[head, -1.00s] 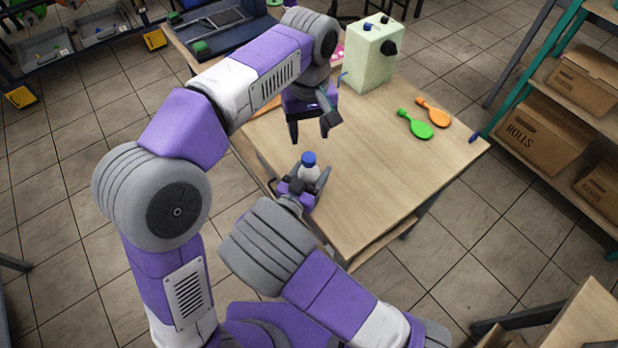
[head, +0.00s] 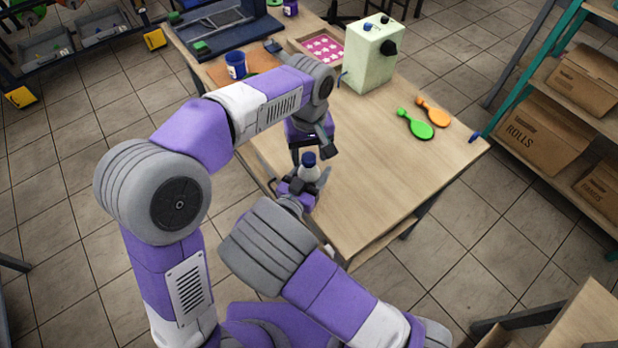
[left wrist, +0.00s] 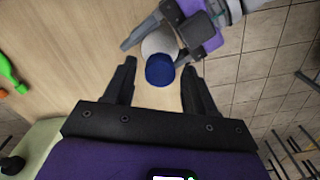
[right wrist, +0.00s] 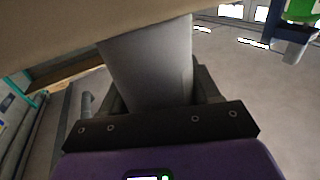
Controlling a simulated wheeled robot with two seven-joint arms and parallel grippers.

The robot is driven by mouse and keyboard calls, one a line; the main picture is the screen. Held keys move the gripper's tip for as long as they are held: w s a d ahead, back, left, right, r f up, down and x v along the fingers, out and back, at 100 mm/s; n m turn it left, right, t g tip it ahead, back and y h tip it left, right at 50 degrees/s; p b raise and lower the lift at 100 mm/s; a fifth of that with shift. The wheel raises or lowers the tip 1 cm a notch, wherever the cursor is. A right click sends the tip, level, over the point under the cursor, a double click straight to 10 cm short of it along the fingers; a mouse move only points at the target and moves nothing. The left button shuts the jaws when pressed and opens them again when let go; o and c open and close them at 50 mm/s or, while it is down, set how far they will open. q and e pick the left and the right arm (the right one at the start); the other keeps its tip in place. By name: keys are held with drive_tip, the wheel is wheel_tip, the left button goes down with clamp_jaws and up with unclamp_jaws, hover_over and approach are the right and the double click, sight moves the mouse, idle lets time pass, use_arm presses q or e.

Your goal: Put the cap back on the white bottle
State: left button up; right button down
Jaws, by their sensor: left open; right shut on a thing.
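The white bottle (head: 310,174) stands near the table's front left edge with the blue cap (head: 309,159) on its top. My right gripper (head: 303,186) is shut on the bottle; in the right wrist view the bottle's pale body (right wrist: 150,65) fills the space between the fingers. My left gripper (head: 313,156) is open just above the cap. In the left wrist view the cap (left wrist: 160,70) lies between and a little beyond the open fingertips, apart from both, with the white bottle (left wrist: 158,43) behind it. Whether the cap is fully seated cannot be told.
A pale green machine (head: 370,55) stands at the back of the table (head: 380,190). A blue cup (head: 236,65) and a pink tray (head: 322,47) are farther back. The table's front right is clear.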

use_arm(q)
clamp_jaws()
drive_tip(key=m, duration=0.4)
drive_tip(key=shift+m, duration=0.4)
drive_tip(key=m, duration=0.6)
drive_tip(key=shift+m, duration=0.3)
drive_tip(key=shift+o, duration=0.7)
unclamp_jaws()
wheel_tip(320, 180, up, 12)
